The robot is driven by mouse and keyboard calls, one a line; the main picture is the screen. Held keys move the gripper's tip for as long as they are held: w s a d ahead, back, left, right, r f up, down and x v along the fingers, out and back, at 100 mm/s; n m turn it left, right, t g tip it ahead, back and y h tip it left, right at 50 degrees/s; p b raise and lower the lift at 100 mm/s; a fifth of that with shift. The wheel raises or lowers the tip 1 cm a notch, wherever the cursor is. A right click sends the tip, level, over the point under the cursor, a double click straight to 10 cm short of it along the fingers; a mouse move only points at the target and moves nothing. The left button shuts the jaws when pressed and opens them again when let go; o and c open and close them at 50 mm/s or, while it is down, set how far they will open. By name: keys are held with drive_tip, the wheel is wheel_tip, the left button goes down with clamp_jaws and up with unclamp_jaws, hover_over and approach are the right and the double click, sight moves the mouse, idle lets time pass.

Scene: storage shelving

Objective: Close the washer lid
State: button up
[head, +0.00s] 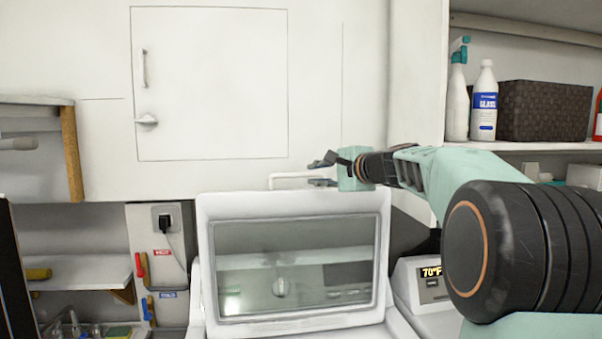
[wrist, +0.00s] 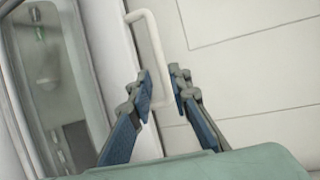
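The washer lid (head: 205,262) stands raised, a white frame around a glass window (head: 300,265). A white bar handle (head: 285,177) sticks up along its top edge. In the wrist view the lid shows at the left (wrist: 98,60), with the handle (wrist: 147,40) running down from the top. My gripper (head: 321,171) is at the right end of the handle, above the lid. Its fingers (wrist: 160,85) are apart, with the lower end of the handle between them in the wrist view. Contact with the handle cannot be told.
A white wall with a cabinet door (head: 210,85) is close behind the lid. A shelf at right holds a spray bottle (head: 457,100), a glass cleaner bottle (head: 484,105) and a dark basket (head: 545,110). A machine with a temperature display (head: 431,272) stands right of the washer.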

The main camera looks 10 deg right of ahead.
sight(302, 175)
drive_tip(key=p+x, duration=0.2)
drive_tip(key=x, duration=0.6)
drive_tip(key=shift+w+a+p, duration=0.15)
drive_tip(key=shift+p, duration=0.15)
drive_tip(key=shift+c, duration=0.3)
clamp_jaws()
